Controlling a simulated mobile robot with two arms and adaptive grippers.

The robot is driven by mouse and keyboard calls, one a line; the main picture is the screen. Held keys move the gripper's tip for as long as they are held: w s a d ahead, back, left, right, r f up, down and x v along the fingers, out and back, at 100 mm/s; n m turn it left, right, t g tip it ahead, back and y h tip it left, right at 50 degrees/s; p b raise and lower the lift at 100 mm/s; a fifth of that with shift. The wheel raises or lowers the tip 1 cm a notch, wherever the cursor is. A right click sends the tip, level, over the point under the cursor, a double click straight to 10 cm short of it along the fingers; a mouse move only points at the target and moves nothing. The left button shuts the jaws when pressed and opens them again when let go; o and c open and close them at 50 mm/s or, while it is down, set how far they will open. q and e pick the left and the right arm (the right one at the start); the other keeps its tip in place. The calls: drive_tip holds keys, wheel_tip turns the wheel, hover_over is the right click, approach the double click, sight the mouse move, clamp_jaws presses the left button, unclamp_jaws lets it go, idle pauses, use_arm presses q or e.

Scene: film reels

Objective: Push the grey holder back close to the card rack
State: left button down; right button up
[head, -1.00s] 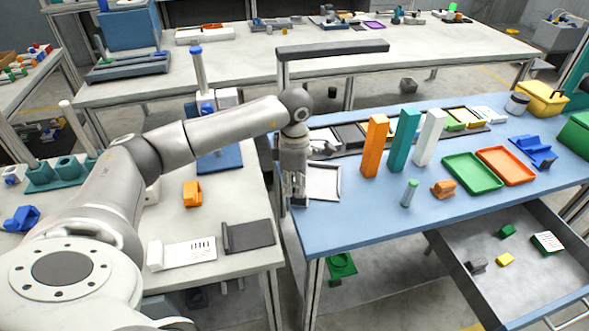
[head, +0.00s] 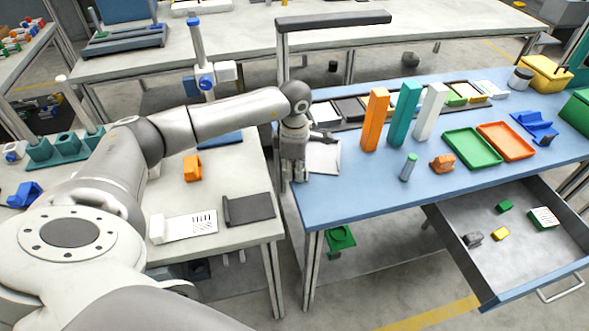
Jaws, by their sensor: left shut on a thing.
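The grey holder (head: 323,157) lies flat on the blue table, near its left edge. Its pale plate shows just right of my left gripper (head: 297,177). My left gripper points down and is shut on the holder's left end, which the fingers hide. The long dark card rack (head: 345,111) runs along the back of the blue table with several pale, dark and coloured cards in it. The holder lies in front of the rack's left part, and my wrist hides part of the space between them. My right gripper is out of view.
Orange (head: 375,120), teal (head: 404,115) and white (head: 430,112) upright blocks stand right of the holder. An open drawer (head: 490,265) juts out at the lower right.

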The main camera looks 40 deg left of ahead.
use_arm(q)
drive_tip(key=c, duration=1.4)
unclamp_jaws()
drive_tip(key=shift+r, duration=0.1)
drive_tip(key=shift+r, duration=0.25)
wheel_tip(320, 180, up, 11)
drive_tip(key=shift+s+r, duration=0.1)
drive_tip(key=shift+r, duration=0.05)
